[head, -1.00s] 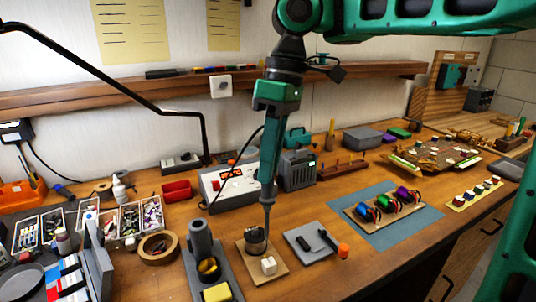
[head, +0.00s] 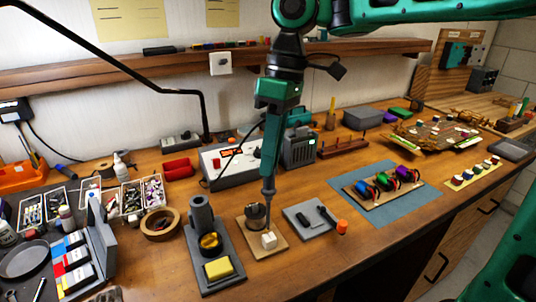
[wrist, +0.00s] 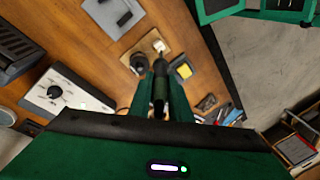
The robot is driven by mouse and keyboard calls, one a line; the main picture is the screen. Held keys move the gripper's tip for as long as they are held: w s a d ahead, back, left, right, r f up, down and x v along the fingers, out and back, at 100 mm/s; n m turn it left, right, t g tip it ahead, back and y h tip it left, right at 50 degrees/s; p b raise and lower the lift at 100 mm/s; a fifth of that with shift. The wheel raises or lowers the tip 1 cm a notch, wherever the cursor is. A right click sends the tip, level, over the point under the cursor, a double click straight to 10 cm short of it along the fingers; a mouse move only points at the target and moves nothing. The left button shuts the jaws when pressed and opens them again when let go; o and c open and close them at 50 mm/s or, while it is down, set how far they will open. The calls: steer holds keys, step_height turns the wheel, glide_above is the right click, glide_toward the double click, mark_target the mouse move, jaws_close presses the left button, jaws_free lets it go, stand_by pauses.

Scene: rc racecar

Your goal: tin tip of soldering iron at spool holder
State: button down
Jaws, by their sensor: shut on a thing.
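My gripper (head: 269,168) points straight down, shut on the dark handle of the soldering iron (wrist: 160,86). The iron's thin tip points down beside the spool holder. The spool holder is a small wooden board (head: 279,247) with a dark spool (head: 255,212) and a whitish block (head: 269,240) on it. In the head view the tip overlaps the board, just right of the spool and behind the block. I cannot tell whether it touches anything. In the wrist view the board (wrist: 146,47) lies beyond the fingers, and the iron's body hides its tip.
Left of the board stands a grey iron stand (head: 200,222) with a yellow sponge (head: 218,269). Right of it lies a grey pad (head: 300,215) with a black tool. The soldering station (head: 228,163) is behind. A blue mat (head: 420,199) with coloured spools lies right.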

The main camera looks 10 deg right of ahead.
steer(key=shift+s+d+f, duration=0.1)
steer(key=shift+d+f, duration=0.05)
steer(key=shift+f, duration=0.25)
stand_by(0.4)
steer(key=shift+f, duration=0.7)
stand_by(5.0)
steer(key=shift+r, duration=0.15)
stand_by(0.6)
